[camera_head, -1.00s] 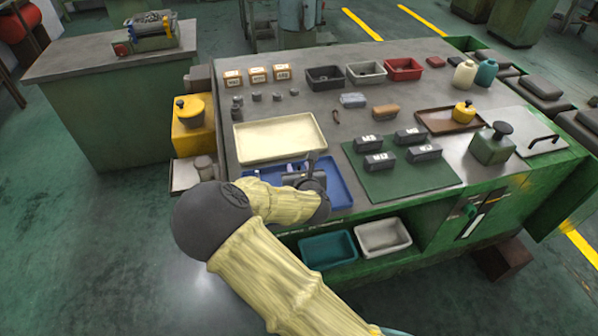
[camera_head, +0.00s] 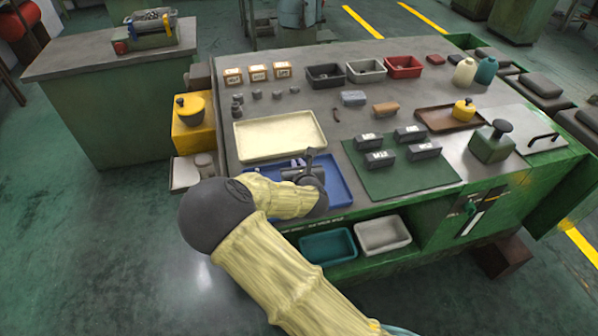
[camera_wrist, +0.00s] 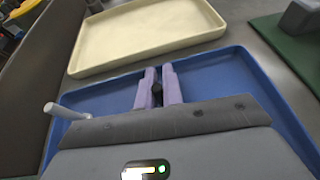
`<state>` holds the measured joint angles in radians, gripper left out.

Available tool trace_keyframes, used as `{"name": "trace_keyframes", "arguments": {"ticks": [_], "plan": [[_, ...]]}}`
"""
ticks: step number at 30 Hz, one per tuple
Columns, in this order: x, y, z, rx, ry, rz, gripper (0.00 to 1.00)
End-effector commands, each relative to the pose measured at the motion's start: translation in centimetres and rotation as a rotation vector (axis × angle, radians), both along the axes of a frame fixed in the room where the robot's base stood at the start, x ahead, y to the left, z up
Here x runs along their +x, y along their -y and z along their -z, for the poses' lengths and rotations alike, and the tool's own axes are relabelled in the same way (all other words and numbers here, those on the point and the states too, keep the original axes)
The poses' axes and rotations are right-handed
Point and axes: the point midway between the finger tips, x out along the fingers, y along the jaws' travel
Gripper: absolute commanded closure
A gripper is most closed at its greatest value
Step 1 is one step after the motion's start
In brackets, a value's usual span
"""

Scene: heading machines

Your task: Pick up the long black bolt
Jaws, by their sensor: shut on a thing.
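My gripper (camera_wrist: 159,72) has two lavender fingers, shut on a small dark thing, the black bolt (camera_wrist: 157,93), of which only a little shows between them. Its full length is hidden by the fingers and the gripper body. The gripper is over the blue tray (camera_wrist: 225,68) at the front of the bench. In the head view, my gripper (camera_head: 298,163) is above the same blue tray (camera_head: 340,190), and my arm covers the tray's left part. The bolt cannot be made out there.
A cream tray (camera_head: 280,137) lies just behind the blue tray. A green mat (camera_head: 400,180) with several dark labelled blocks lies to the right. Teal (camera_head: 328,247) and white (camera_head: 383,236) bins sit below the bench's front edge. A yellow container (camera_head: 191,110) stands at the left.

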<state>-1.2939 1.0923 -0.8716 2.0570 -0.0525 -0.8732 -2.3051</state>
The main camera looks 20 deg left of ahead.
Motion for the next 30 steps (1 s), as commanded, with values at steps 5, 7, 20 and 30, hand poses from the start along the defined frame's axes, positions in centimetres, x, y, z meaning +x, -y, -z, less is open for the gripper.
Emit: {"name": "trace_keyframes", "arguments": {"ticks": [5, 7, 20, 30], "plan": [[0.0, 0.0, 0.0, 0.000, 0.000, 0.000, 1.00], [0.0, 0.0, -0.2, 0.000, 0.001, 0.000, 1.00], [0.0, -0.1, -6.6, 0.005, 0.003, -0.001, 1.00], [0.0, 0.0, -10.0, 0.001, 0.000, 0.000, 1.00]]}}
